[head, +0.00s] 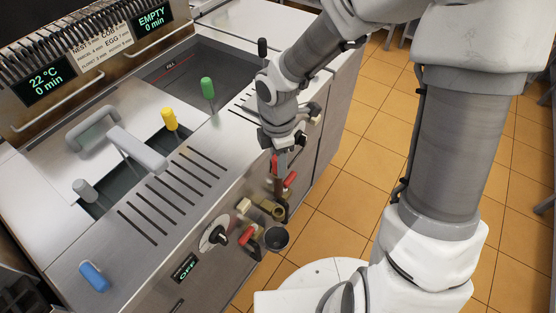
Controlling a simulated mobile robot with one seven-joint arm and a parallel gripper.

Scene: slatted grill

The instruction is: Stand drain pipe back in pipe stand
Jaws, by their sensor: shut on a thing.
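My gripper (281,148) is above the front edge of the fryer, pointing down, shut on the drain pipe (280,184). The part of the pipe that shows is a short, narrow, brownish length hanging roughly upright below the fingers. Its lower end is near the brass valve fitting (270,208), and I cannot tell whether they touch. A dark round open cup (275,238), possibly the pipe stand, is lower on the front, below the pipe. I cannot make out the grip itself clearly.
Red-handled valves (250,237) and a round knob (215,236) project from the fryer front (200,275). The tiled floor (335,205) at right is partly open.

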